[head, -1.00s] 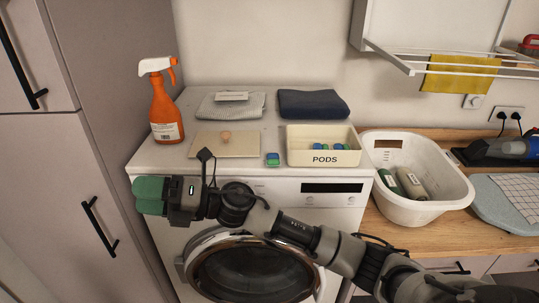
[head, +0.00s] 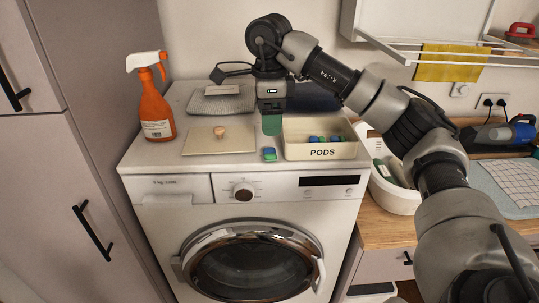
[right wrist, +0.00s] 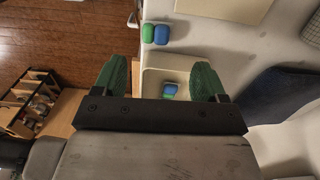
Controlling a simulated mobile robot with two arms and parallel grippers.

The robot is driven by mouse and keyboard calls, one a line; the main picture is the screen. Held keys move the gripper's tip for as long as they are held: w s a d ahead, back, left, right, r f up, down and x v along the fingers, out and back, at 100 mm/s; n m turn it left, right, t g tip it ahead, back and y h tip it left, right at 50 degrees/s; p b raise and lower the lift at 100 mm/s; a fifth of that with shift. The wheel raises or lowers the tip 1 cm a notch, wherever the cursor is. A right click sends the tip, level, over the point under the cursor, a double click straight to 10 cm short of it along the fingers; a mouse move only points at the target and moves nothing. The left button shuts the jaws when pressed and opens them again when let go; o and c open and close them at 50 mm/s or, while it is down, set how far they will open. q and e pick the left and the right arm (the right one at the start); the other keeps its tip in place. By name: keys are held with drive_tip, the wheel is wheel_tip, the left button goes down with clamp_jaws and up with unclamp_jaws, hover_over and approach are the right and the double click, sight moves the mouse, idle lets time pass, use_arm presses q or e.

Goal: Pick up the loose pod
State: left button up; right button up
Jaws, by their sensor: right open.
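The loose pod (head: 269,154), green and blue, lies on top of the washing machine just left of the cream PODS box (head: 318,152). In the right wrist view the loose pod (right wrist: 155,34) shows beyond the fingertips, clear of them. My right gripper (head: 271,125) points down above the machine top, behind the loose pod and near the box's left end. Its green fingers are apart in the right wrist view (right wrist: 160,78), with part of the box and pods inside it visible between them. My left gripper is not in view.
An orange spray bottle (head: 154,105) stands at the left. A beige board (head: 205,141) with a small wooden knob lies left of the pod. A grey folded cloth (head: 207,105) and a dark cloth (head: 315,98) lie behind. A white basket (head: 392,197) is at right.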

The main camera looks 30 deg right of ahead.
sight(269, 151)
wheel_tip(269, 151, down, 3)
drive_tip(key=shift+p, duration=0.45)
drive_tip(key=shift+f, duration=0.3)
drive_tip(key=f, duration=0.1)
drive_tip(key=f+p, duration=0.2)
drive_tip(key=shift+s+a+f, duration=0.2)
drive_tip(key=shift+a+f, duration=0.05)
drive_tip(key=shift+f, duration=0.6)
drive_tip(key=c, duration=0.8)
